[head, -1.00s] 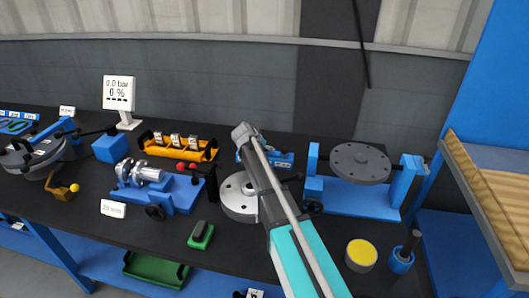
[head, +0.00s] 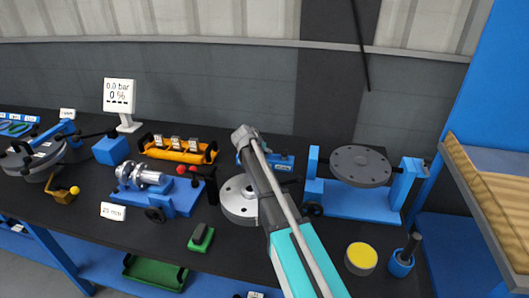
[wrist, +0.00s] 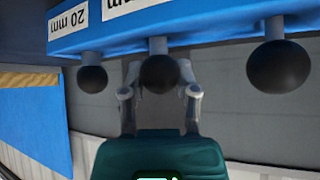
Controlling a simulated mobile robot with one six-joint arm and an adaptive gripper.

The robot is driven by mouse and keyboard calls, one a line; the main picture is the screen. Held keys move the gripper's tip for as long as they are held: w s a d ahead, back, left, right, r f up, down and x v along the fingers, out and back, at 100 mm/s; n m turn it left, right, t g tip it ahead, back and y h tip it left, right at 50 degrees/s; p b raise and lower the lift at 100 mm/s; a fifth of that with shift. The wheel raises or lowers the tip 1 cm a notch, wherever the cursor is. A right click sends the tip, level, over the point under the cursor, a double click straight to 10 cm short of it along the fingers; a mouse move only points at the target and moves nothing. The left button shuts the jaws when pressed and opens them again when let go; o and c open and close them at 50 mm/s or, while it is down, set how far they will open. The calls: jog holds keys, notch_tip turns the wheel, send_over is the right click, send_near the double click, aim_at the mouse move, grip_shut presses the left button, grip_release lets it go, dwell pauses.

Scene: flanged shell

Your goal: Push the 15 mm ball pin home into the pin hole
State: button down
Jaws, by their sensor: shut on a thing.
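In the wrist view, my gripper (wrist: 161,72) is shut on the dark ball head of the middle pin (wrist: 158,78), one finger on each side. The pin's grey shank enters the edge of a blue rack (wrist: 215,22); its depth is hidden. The label above this pin is cut off, so its size cannot be read. A ball pin (wrist: 92,78) under the "20 mm" label is at left, and a larger ball pin (wrist: 279,66) is at right. In the head view, my arm hides the gripper, near a small blue block (head: 284,161). I cannot make out the pin hole.
A grey flanged disc (head: 238,207) lies beside my arm. A round grey plate on a blue stand (head: 361,166) is to the right. A blue fixture (head: 184,200), an orange tray (head: 179,154) and a green block (head: 201,240) are to the left. A yellow-topped cylinder (head: 361,257) is near the front.

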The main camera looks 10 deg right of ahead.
jog(key=shift+r, duration=0.1)
notch_tip(320, 180, up, 10)
jog(key=p, duration=1)
dwell(0.7)
